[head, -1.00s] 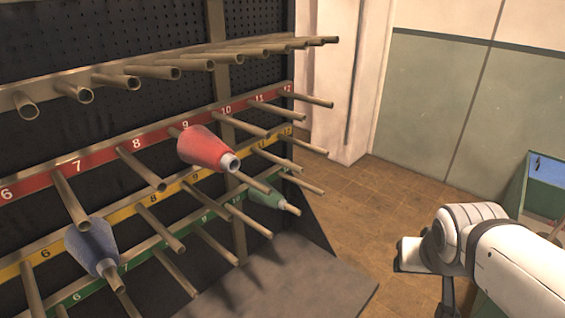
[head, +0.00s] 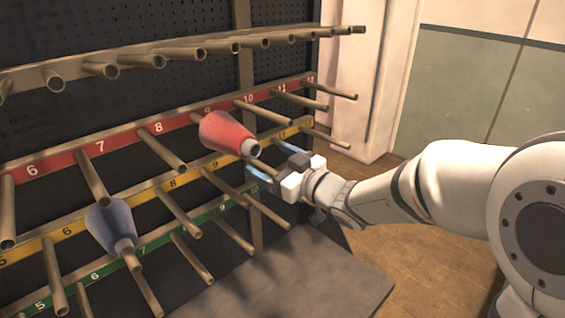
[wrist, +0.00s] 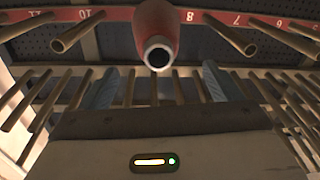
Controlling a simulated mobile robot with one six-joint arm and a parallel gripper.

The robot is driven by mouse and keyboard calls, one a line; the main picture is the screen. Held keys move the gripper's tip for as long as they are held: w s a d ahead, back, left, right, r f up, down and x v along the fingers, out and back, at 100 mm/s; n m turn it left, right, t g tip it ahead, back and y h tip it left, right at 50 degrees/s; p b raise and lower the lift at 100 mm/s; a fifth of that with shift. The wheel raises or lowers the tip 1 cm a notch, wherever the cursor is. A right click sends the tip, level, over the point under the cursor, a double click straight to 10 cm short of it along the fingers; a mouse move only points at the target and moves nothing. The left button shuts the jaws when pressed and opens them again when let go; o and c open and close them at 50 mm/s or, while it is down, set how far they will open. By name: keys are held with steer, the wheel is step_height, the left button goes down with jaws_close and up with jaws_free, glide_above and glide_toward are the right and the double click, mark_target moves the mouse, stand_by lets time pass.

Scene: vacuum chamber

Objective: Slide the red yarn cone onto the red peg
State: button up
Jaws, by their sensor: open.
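The red yarn cone (head: 226,133) is at the red strip (head: 62,168) by label 9, its narrow pale end facing out. In the wrist view the cone (wrist: 157,35) shows a dark hollow opening, and I see no peg end standing out of it. Bare pegs stand on either side, such as the red-row peg by label 8 (head: 163,150). My gripper (head: 260,163) is open and empty, just in front of and slightly below the cone's narrow end. Its blue fingers (wrist: 160,85) lie left and right below the cone in the wrist view, apart from it.
A blue cone (head: 108,225) sits on a lower peg at the left. Yellow (head: 72,230) and green (head: 155,236) rows of pegs lie below, and a bare metal row (head: 150,55) lies above. A grey plate (head: 300,280) is below. Floor is open at the right.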

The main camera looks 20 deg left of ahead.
mark_target(253, 155)
steer(key=p+x, duration=0.1)
steer(key=x, duration=0.6)
steer(key=shift+w+p, duration=0.1)
steer(key=shift+p, duration=0.2)
steer(key=c, duration=1.5)
steer(key=shift+w+b+x, duration=0.1)
steer(key=shift+b+x, duration=0.1)
steer(key=shift+x, duration=2.1)
steer(key=shift+w+b+x, duration=0.15)
steer(key=shift+x, duration=2.15)
steer(key=o, duration=1)
steer(key=shift+d+f, duration=0.15)
steer(key=o, duration=0.5)
steer(key=shift+f, duration=0.15)
steer(key=shift+c, duration=0.2)
steer(key=shift+s, duration=0.1)
steer(key=shift+b+v, duration=1.05)
steer(key=shift+v, duration=2.85)
